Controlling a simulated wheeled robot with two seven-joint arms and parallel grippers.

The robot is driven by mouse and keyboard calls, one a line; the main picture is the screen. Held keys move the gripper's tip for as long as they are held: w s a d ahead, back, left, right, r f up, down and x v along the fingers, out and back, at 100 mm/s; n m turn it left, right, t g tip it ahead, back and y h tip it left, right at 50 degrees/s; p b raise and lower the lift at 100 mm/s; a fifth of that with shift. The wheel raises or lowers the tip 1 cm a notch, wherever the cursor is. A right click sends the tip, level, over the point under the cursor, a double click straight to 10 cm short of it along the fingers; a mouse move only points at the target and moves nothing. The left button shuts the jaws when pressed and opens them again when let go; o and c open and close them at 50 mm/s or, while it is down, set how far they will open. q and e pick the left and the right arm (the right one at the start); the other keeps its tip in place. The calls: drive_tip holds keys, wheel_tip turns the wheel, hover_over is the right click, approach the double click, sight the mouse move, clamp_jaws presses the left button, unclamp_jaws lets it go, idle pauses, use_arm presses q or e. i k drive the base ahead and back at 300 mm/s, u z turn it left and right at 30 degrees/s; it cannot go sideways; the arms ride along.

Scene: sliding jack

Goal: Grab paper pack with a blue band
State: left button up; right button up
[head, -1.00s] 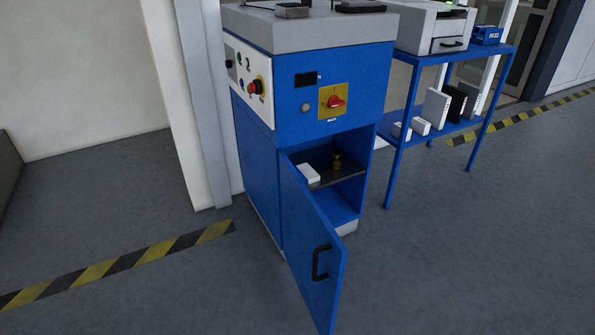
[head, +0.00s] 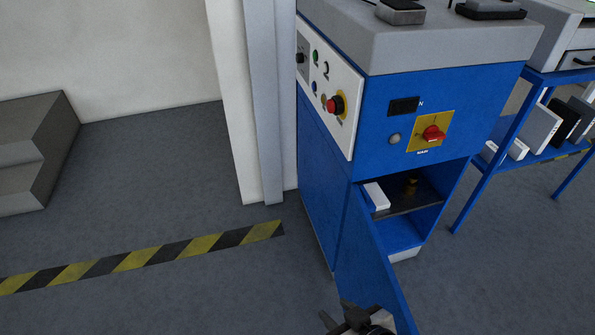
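I cannot make out a blue band on any pack. A small white box (head: 376,195) lies on the dark inner shelf of the blue cabinet, at its left. Two small white packs, a nearer one (head: 491,147) and another (head: 517,149), lie on the lower shelf of the blue table at the right. My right gripper (head: 341,316) shows at the bottom edge, in front of the open cabinet door, well below the white box. Its lower part is cut off and whether its fingers are open is unclear. My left gripper is out of view.
The blue cabinet door (head: 372,275) stands open towards me. A brass-coloured piece (head: 411,184) sits on the inner shelf. A blue table (head: 497,170) holds upright white and dark binders. Grey steps (head: 35,150) stand at the left. The floor between is clear.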

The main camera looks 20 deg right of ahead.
sight(374, 199)
drive_tip(key=z, duration=0.1)
drive_tip(key=i, duration=1.55)
drive_tip(key=z, duration=0.45)
